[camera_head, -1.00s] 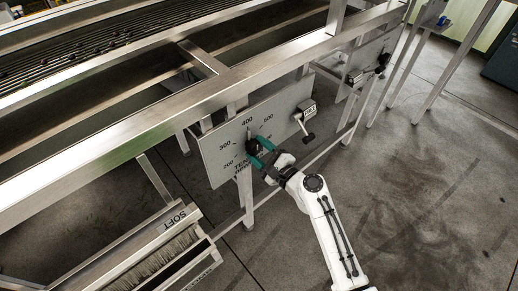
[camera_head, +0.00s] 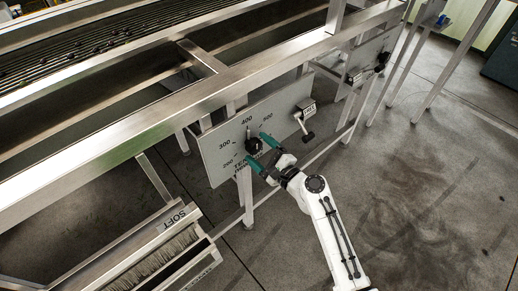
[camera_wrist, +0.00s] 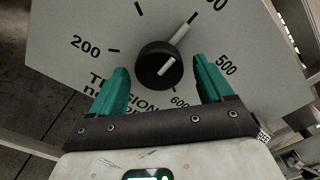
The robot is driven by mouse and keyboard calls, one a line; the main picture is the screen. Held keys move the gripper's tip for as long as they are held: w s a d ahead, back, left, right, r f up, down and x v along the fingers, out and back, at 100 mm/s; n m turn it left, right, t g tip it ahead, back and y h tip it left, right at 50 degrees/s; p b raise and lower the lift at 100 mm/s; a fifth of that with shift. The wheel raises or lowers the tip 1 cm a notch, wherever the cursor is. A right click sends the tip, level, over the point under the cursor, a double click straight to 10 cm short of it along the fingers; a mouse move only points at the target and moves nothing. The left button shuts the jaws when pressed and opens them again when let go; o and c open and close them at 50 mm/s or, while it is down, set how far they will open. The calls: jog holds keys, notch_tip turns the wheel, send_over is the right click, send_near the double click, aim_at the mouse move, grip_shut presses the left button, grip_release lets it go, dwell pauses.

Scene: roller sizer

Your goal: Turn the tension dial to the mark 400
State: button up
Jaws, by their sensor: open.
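The tension dial is a black round knob (camera_head: 254,146) on a grey plate (camera_head: 217,158) under the machine frame. In the wrist view the knob (camera_wrist: 160,65) sits between and beyond my fingertips, with a gap on both sides. Its pale pointer slants to the upper right, toward the tick beside a partly cut-off number that fits 400. Marks 200, 500 and 600 are readable there; the finger hides part of the scale near 500. My gripper (camera_head: 260,152) is open and empty, its teal fingers (camera_wrist: 160,88) just short of the knob.
A small box with a black-knobbed lever (camera_head: 307,119) is at the plate's right end. Another panel (camera_head: 371,57) stands farther right. A brush tray marked SOFT (camera_head: 165,240) is at lower left. Metal legs and rails frame the plate; the floor at right is clear.

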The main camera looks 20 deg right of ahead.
jog(key=v, duration=1)
jog(key=shift+b, duration=0.3)
jog(key=shift+s, duration=0.1)
jog(key=s+a+f+n+g+p, duration=0.1)
jog(key=s+a+f+n+g, duration=0.15)
jog(key=s+n+g, duration=0.4)
jog(key=s+a+f+n+g, duration=0.2)
jog(key=s+f+n+g, duration=0.15)
jog(key=s+n, duration=0.45)
jog(key=s+d+r+n+g+h, duration=0.2)
jog(key=s+d+n+g+h, duration=0.3)
jog(key=s, duration=0.8)
jog(key=d+n+g+p, duration=0.1)
jog(key=d+n, duration=0.1)
jog(key=d, duration=0.1)
jog(key=shift+s+d+r+n+h, duration=0.25)
jog(key=shift+d+n+h, duration=0.05)
jog(key=shift+n+h, duration=0.1)
jog(key=shift+c, duration=0.5)
